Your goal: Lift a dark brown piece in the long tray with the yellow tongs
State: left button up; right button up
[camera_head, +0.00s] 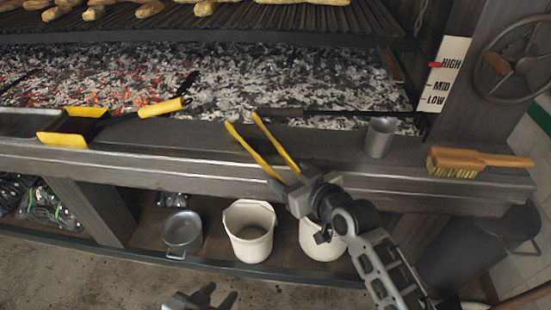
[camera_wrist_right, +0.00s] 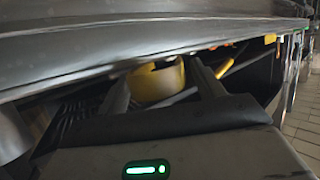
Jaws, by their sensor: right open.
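The yellow tongs (camera_head: 246,145) show as two yellow arms over the front ledge of the grill, with their lower ends at my right gripper (camera_head: 285,183). The right gripper is open. In the right wrist view a curved yellow part of the tongs (camera_wrist_right: 158,82) shows between the two spread fingers (camera_wrist_right: 160,95); I cannot tell whether they touch it.
Glowing embers (camera_head: 150,75) lie behind the ledge. A yellow-handled tool (camera_head: 165,107) rests left of the tongs. A metal cup (camera_head: 380,138) and a wooden brush (camera_head: 480,160) stand on the right ledge. White buckets (camera_head: 249,232) and a pot (camera_head: 182,232) are on the shelf below.

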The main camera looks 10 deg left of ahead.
jog(key=c, duration=0.5)
jog(key=shift+r, duration=0.25)
jog(key=shift+c, duration=0.9)
notch_tip(320, 180, up, 5)
jog(key=p, duration=0.5)
jog(key=shift+p, duration=0.3)
jog(key=shift+c, duration=0.4)
jog(key=shift+r, duration=2.3)
